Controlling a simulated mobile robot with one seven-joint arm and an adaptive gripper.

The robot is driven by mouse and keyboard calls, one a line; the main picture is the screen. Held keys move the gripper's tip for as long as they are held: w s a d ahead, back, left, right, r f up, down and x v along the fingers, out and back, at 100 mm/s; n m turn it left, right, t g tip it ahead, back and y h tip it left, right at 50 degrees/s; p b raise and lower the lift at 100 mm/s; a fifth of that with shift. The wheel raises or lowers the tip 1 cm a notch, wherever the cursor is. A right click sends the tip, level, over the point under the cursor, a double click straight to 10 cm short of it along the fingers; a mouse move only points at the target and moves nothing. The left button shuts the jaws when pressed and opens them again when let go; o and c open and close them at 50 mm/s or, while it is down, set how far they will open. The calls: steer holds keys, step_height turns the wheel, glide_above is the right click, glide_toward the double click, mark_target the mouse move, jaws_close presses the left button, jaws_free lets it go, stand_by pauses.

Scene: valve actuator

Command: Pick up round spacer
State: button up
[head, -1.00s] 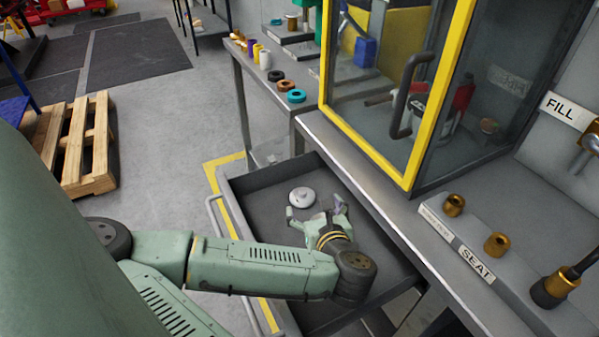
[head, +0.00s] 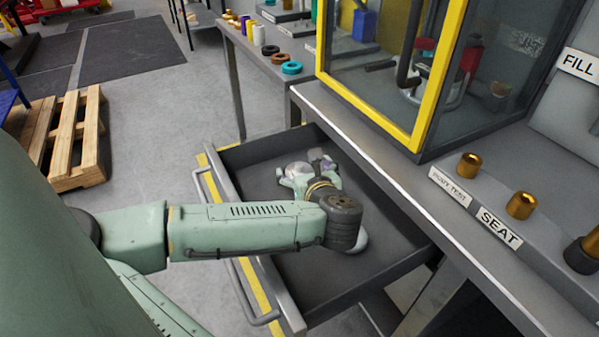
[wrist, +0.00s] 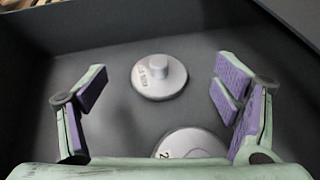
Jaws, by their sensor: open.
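My gripper (head: 304,169) is open inside the pulled-out grey drawer (head: 390,262). In the wrist view, its two purple-padded fingers (wrist: 160,88) are wide apart. A pale grey round disc with a raised centre knob and small lettering (wrist: 157,80) lies on the drawer floor ahead, between the fingertips in the picture and touching neither. A second pale disc marked "2" (wrist: 188,142) lies closer, partly hidden by the gripper's body. In the head view, one pale disc (head: 357,244) shows partly behind my wrist. I cannot tell which disc is the round spacer.
The drawer walls surround the gripper, with a handle (head: 238,262) on the outer side. The bench with the yellow-framed cabinet (head: 425,90) overhangs to the right. A side table (head: 270,58) with several rings stands behind. The drawer floor around the discs is mostly bare.

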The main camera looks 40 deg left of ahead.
mark_target(299, 164)
steer(key=shift+x, duration=1.75)
steer(key=shift+s+f, duration=0.1)
steer(key=shift+f, duration=0.05)
steer(key=c, duration=1.8)
steer(key=shift+p, duration=0.3)
